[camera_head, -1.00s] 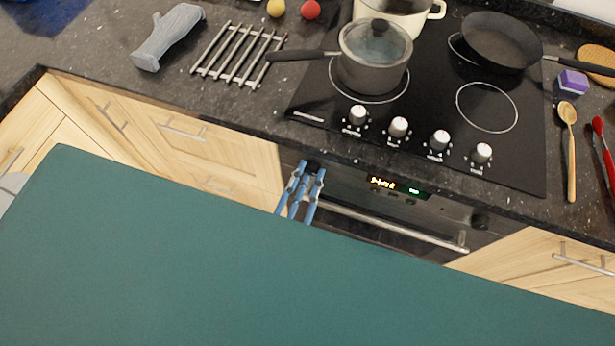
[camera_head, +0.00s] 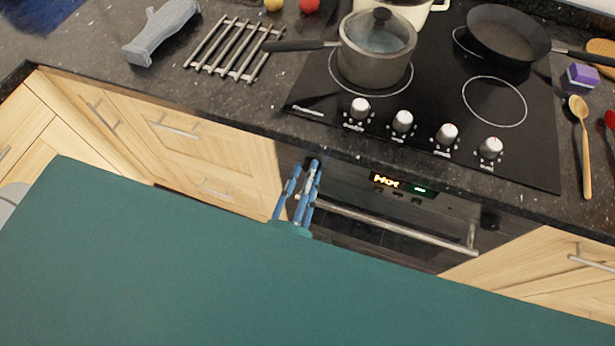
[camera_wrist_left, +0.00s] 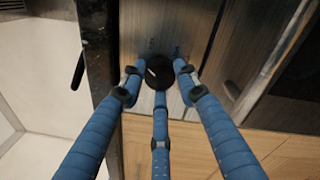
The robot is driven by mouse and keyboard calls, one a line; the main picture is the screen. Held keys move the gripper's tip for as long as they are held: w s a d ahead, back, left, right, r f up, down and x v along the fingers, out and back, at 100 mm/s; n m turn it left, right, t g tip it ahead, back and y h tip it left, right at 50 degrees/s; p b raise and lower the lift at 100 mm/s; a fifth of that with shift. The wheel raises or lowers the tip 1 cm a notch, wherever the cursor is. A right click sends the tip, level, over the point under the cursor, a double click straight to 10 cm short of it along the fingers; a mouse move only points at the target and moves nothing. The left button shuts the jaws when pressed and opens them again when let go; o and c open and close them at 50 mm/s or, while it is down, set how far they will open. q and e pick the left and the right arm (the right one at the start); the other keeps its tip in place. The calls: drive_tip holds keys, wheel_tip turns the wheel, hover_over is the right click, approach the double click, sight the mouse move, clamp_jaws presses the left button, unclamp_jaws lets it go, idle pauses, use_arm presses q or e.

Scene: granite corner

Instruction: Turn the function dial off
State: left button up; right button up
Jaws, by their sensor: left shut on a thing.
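The function dial (camera_wrist_left: 157,70) is a round black knob with a light pointer mark on the oven's front panel, seen in the left wrist view. My left gripper (camera_head: 305,170) has blue fingers and reaches the left end of the panel in the head view. In the left wrist view its fingertips (camera_wrist_left: 156,82) surround the dial and are shut on it. In the head view the fingers mostly hide the dial. My right gripper is not in view.
A second black knob (camera_head: 490,219) is at the panel's right end. The oven handle (camera_head: 400,228) runs just below the panel. Above are the hob's white knobs (camera_head: 402,121), a lidded saucepan (camera_head: 376,55) and a frying pan (camera_head: 505,35). Wooden cabinets (camera_head: 190,145) flank the oven.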

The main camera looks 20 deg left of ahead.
use_arm(q)
drive_tip(key=shift+a+f+n+b, duration=0.1)
drive_tip(key=shift+n+b, duration=1)
drive_tip(key=shift+n, duration=1.2)
drive_tip(key=o, duration=1.2)
drive_tip(key=shift+c, duration=0.2)
drive_tip(key=shift+s, duration=0.2)
drive_tip(key=s, duration=1.1)
drive_tip(key=shift+s+d, duration=0.2)
drive_tip(key=shift+s, duration=0.15)
drive_tip(key=shift+f, duration=0.1)
